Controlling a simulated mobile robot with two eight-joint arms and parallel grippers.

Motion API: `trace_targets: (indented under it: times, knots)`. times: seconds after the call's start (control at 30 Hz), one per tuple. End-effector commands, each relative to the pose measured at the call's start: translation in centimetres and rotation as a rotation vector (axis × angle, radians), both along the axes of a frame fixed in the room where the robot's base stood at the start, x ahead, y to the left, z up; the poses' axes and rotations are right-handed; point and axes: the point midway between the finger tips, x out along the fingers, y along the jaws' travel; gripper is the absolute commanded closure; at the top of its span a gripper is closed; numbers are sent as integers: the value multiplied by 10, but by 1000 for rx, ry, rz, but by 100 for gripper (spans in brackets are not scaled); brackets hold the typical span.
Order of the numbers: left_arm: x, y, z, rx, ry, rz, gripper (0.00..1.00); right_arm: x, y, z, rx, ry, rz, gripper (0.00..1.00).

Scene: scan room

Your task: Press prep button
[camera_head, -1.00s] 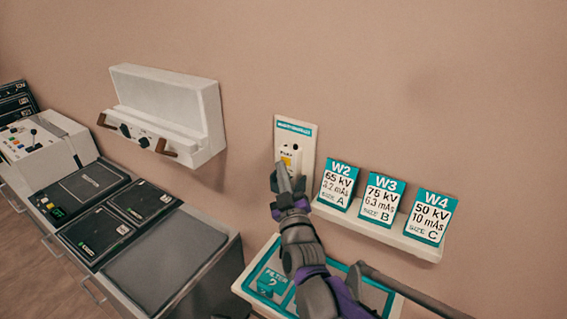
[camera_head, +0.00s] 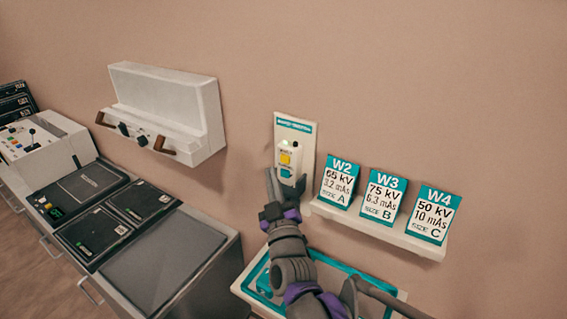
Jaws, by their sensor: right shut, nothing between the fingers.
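A small white control box with a yellow button (camera_head: 285,158) and a teal button (camera_head: 286,172) below it sits on a pale wall plate (camera_head: 309,134) with a teal label strip. The lettering is too small to read surely. A small light shows near the top of the box. My right gripper (camera_head: 272,180) is shut and empty, its fingertips pointing up just left of and below the buttons. I cannot tell whether the fingertips touch the box. My left gripper is not in view.
A shelf with cards W2 (camera_head: 339,182), W3 (camera_head: 383,198) and W4 (camera_head: 429,215) is right of the plate. A teal-rimmed tray (camera_head: 246,283) lies under my right arm. A white wall unit (camera_head: 165,105) and a counter with dark panels (camera_head: 165,262) are at left.

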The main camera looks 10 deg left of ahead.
Motion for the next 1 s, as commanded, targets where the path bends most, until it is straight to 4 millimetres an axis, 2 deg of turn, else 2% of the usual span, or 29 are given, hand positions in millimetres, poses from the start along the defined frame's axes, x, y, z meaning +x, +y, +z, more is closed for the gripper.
trace_targets:
  times: [0.13,0.3,0.87,1.0]
  knots:
    - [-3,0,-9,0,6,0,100,-15,6,-2,0,1,2,100]
    - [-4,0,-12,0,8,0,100,-24,9,-1,0,0,0,100]
    - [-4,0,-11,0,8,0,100,-24,9,0,-1,0,-1,100]
    - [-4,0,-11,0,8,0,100,-24,-7,-8,-13,60,13,100]
